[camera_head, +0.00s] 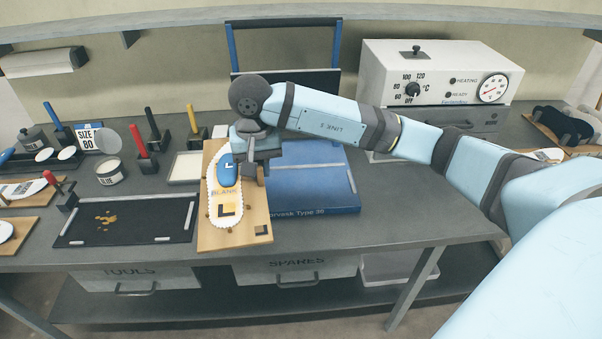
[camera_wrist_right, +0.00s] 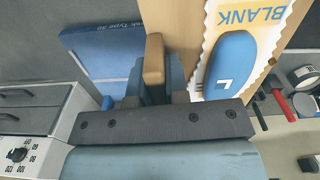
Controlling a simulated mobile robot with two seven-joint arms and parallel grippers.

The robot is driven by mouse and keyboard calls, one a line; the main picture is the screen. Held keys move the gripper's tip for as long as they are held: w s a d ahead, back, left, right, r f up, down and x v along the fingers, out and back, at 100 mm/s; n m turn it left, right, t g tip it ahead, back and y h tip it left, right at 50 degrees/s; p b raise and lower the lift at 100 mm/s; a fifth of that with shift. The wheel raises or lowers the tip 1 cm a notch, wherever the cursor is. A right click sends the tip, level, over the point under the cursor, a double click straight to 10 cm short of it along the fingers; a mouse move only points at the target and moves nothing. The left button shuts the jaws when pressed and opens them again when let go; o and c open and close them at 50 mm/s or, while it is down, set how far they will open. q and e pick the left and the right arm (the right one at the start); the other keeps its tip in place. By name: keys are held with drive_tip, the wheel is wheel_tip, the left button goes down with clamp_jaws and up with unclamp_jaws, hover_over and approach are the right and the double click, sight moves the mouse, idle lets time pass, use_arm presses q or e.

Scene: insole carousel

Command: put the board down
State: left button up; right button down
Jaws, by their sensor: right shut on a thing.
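The wooden board (camera_head: 258,212) carries a white scalloped insole blank (camera_head: 212,207) marked "BLANK", with a blue pad (camera_head: 228,170) marked "L" on it. A yellow patch with a dark "L" mark lies lower on the blank. My right gripper (camera_head: 258,160) is shut on the board's right side near its far end. In the right wrist view the fingers (camera_wrist_right: 153,72) close around a wooden part of the board, and the blank (camera_wrist_right: 262,22) shows beside them. The board's near end reaches the bench's front edge; I cannot tell whether it touches the bench. My left gripper is not in view.
A blue box (camera_head: 315,190) lies just right of the board. A white heating unit (camera_head: 435,75) stands at the back right. Bare grey bench top (camera_head: 420,205) is free to the right.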

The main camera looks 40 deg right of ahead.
drive_tip(key=w+d+r+m, duration=0.1)
drive_tip(key=w+d+m, duration=0.1)
drive_tip(key=d+m, duration=0.45)
drive_tip(key=r+m+b, duration=0.2)
drive_tip(key=m, duration=1.1)
hover_over(293, 201)
wheel_tip(293, 201, down, 16)
drive_tip(key=shift+r+p, duration=0.2)
drive_tip(key=shift+p, duration=0.6)
drive_tip(key=shift+f, duration=2.2)
drive_tip(key=shift+f, duration=0.2)
drive_tip(key=c, duration=1.1)
unclamp_jaws()
